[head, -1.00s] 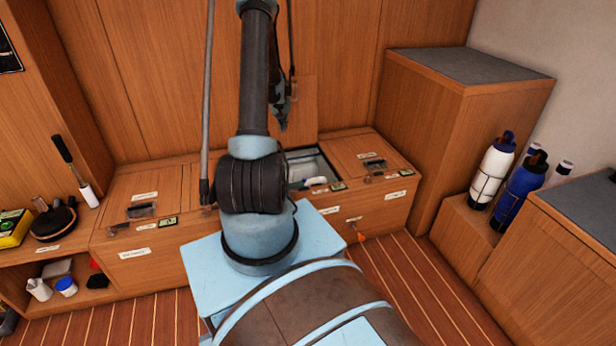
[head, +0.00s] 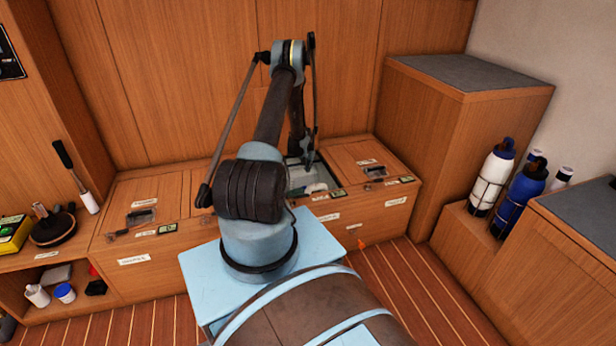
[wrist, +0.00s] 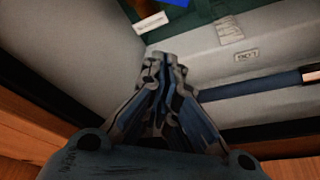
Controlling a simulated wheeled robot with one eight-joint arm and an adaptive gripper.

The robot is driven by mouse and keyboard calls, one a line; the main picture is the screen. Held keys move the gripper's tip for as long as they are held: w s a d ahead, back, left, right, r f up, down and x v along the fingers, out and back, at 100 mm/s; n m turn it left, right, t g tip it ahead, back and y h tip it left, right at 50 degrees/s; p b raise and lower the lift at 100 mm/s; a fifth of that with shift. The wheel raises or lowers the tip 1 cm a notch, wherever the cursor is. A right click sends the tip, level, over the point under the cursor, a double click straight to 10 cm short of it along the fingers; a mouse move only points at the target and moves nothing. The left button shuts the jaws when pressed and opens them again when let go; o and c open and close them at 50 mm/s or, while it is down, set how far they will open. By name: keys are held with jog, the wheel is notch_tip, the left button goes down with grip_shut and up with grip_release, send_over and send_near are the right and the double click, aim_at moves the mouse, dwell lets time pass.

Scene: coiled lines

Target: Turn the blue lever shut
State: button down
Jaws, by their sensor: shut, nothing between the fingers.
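My gripper (wrist: 163,62) is shut and empty, with its fingers together inside a pale-walled compartment in the wrist view. It also shows in the head view (head: 307,160), low over the open bench compartment (head: 299,177). A bright blue piece (wrist: 178,2) is cut off by the top edge of the wrist view, beyond the fingertips and apart from them. I cannot tell whether it is the blue lever. A dark blue bar (wrist: 250,88) runs along the compartment to the right of the fingers. The compartment's inside is mostly hidden in the head view.
Wooden lids lie shut left (head: 140,212) and right (head: 360,162) of the opening. A pale label (wrist: 246,55) is on the compartment wall. White (head: 491,178) and blue (head: 520,197) bottles stand at the right. A tall cabinet (head: 435,130) rises behind them.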

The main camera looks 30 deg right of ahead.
notch_tip(320, 180, down, 9)
jog(key=shift+s+a, duration=0.25)
jog(key=shift+s, duration=0.1)
dwell(0.5)
jog(key=shift+r, duration=0.1)
